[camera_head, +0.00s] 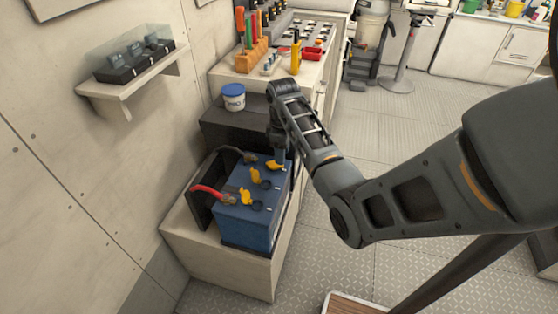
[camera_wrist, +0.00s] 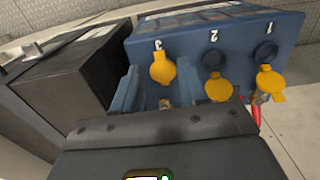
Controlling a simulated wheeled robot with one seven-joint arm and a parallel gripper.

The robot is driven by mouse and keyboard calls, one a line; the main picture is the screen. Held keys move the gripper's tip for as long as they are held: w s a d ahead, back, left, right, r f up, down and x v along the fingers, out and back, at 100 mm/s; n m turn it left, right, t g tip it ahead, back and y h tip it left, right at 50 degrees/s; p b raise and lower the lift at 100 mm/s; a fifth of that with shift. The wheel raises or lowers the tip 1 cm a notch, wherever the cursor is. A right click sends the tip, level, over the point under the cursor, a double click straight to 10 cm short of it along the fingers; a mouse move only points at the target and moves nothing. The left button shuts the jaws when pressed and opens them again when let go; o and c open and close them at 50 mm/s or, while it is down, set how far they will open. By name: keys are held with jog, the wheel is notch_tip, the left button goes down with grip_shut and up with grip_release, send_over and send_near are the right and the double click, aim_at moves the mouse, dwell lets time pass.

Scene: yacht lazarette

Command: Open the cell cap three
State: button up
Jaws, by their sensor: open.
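The blue battery (camera_head: 247,224) sits on a low pale bench, and its top also shows in the wrist view (camera_wrist: 165,98). Yellow cell cap three (camera_wrist: 162,68) lies over its opening below the number 3; it is the farthest cap in the head view (camera_head: 274,165). Cap two (camera_wrist: 218,87) and cap one (camera_wrist: 270,83) are flipped back, with the dark openings of cell two (camera_wrist: 213,58) and cell one (camera_wrist: 265,52) bare. My gripper (camera_wrist: 156,70) is open, one finger on each side of cap three. Whether the fingers touch the cap is unclear.
A red cable (camera_head: 207,192) and a black cable (camera_head: 232,153) run to the battery. A dark box (camera_head: 232,130) carries a white tub with a blue lid (camera_head: 233,97). A wall shelf (camera_head: 133,84) is at left. Floor at right is open.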

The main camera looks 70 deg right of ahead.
jog(key=shift+f, duration=1.95)
jog(key=shift+c, duration=0.3)
grip_shut()
